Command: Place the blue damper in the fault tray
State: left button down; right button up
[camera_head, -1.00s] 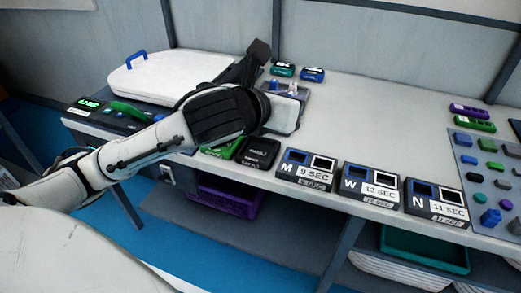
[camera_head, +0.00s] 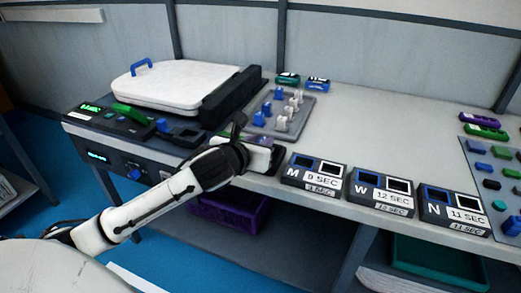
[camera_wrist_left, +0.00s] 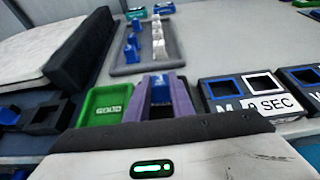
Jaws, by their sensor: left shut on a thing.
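The blue damper (camera_wrist_left: 161,90) shows in the left wrist view between the purple fingers of my left gripper (camera_wrist_left: 164,97), which is shut on it. In the head view my left gripper (camera_head: 264,143) is low over the front of the bench, above the black fault tray (camera_head: 277,158). The gripper hides most of that tray, and its label cannot be read now. I cannot tell whether the damper touches the tray. My right gripper is not in view.
The green GOOD tray (camera_wrist_left: 103,104) is left of the gripper. A grey peg board (camera_head: 262,128) with several blue and white dampers lies behind. Black timer boxes (camera_head: 315,173) line the front edge to the right. A white-lidded toilet seat unit (camera_head: 175,82) stands at the left.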

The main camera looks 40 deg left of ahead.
pick_arm(q)
notch_tip(320, 180, down, 2)
jog(key=shift+r, duration=0.1)
jog(key=c, duration=1.5)
grip_release()
jog(key=shift+f, duration=0.2)
jog(key=shift+c, duration=0.2)
